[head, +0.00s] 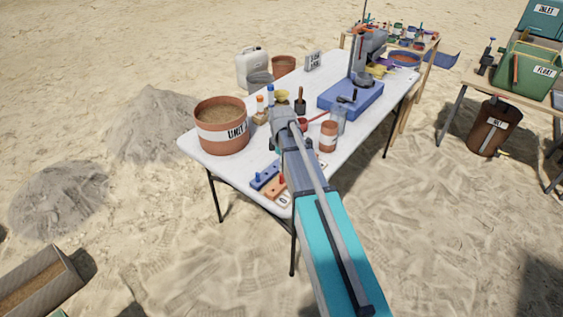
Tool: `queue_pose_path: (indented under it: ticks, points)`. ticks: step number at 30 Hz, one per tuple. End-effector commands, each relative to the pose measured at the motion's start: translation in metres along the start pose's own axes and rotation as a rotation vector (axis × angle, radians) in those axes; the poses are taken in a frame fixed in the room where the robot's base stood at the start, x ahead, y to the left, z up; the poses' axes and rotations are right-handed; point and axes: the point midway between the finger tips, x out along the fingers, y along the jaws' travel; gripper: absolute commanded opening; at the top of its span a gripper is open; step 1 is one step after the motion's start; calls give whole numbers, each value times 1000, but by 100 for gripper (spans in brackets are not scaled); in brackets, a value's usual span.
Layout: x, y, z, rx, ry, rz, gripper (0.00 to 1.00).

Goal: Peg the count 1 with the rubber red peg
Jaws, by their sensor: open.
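A small red peg (282,180) stands upright on an orange board (274,189) at the near edge of the white table. A white card (284,200) with a dark mark like a 0 lies at the board's near end; other count marks are too small to read. My gripper (272,144) is open over the middle of the table, beyond the boards and apart from the red peg. My arm hides part of it and some of the table beside the orange board.
A blue board (265,177) with a blue peg lies left of the orange one. A sand-filled UNIT pot (222,133) stands at the table's left. A terracotta cup (328,137) and a blue case (350,98) stand to the right. Bottles and small items crowd the middle.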

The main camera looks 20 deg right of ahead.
Motion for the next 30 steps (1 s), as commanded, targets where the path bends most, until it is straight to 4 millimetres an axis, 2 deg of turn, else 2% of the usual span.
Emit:
queue_pose_path:
  ticks: [1,3,9,17,30]
  points:
    - [-8,0,0,0,0,0,64]
    - [-13,0,0,0,0,0,64]
    - [-22,-1,0,0,0,1,64]
    - [-26,-30,-4,0,0,0,64]
    - [-38,-88,-12,0,0,-1,64]
